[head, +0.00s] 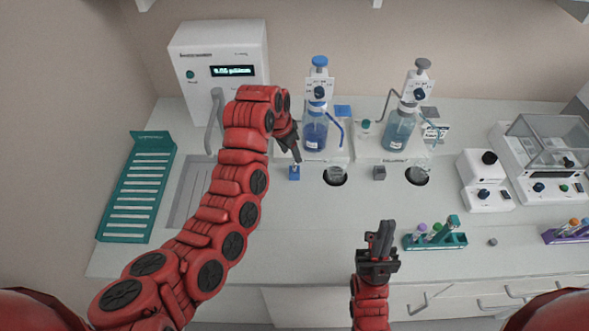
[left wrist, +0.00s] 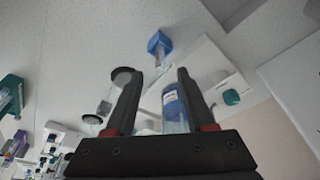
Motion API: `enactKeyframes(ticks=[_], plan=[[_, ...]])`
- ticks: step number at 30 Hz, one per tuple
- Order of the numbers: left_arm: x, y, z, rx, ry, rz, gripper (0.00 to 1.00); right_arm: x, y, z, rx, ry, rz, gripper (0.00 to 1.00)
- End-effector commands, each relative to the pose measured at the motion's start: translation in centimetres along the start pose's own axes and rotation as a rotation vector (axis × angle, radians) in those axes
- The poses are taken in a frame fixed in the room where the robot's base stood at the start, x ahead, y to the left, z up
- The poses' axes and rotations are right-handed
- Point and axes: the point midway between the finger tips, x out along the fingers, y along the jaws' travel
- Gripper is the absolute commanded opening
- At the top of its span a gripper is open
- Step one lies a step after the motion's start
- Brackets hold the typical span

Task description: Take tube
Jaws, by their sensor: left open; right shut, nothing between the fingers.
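A small clear tube (left wrist: 160,60) stands up from a small blue block in the left wrist view, seen between and beyond the finger tips. In the head view the blue block (head: 294,173) sits on the bench in front of the blue bottle. My left gripper (head: 296,153) is open just above and behind it in the head view, its fingers partly hidden by my arm. Its fingers also show in the left wrist view (left wrist: 158,85), with nothing held. My right gripper (head: 381,238) is shut and empty over the bench front. A teal rack (head: 450,242) holds several capped tubes.
Two pump bottles, blue (head: 316,135) and pale blue (head: 399,130), stand behind two round openings. A grey block (head: 379,173) sits between the openings. A white display machine (head: 220,60) and a teal slotted rack (head: 135,195) are at left.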

Motion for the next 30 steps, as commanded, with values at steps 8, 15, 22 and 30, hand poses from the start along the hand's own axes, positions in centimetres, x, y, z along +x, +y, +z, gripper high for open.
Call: enactKeyframes(ticks=[8, 15, 22, 30], plan=[[1.3, -0.2, -0.2, 0.000, 0.000, -0.003, 0.54, 0.5, 0.0, -0.1, 0.000, 0.000, 0.000, 0.00], [4.8, -0.1, -0.4, 0.003, -0.003, -0.002, 0.54, -0.1, 0.0, 0.0, 0.000, -0.001, 0.000, 0.00], [5.4, -0.1, -0.5, 0.000, 0.003, -0.003, 0.54, -0.1, 0.0, 0.0, 0.000, 0.000, 0.000, 0.00], [5.4, -0.1, -0.5, 0.000, 0.002, -0.003, 0.18, -0.1, 0.0, 0.0, 0.000, 0.000, 0.000, 0.00]])
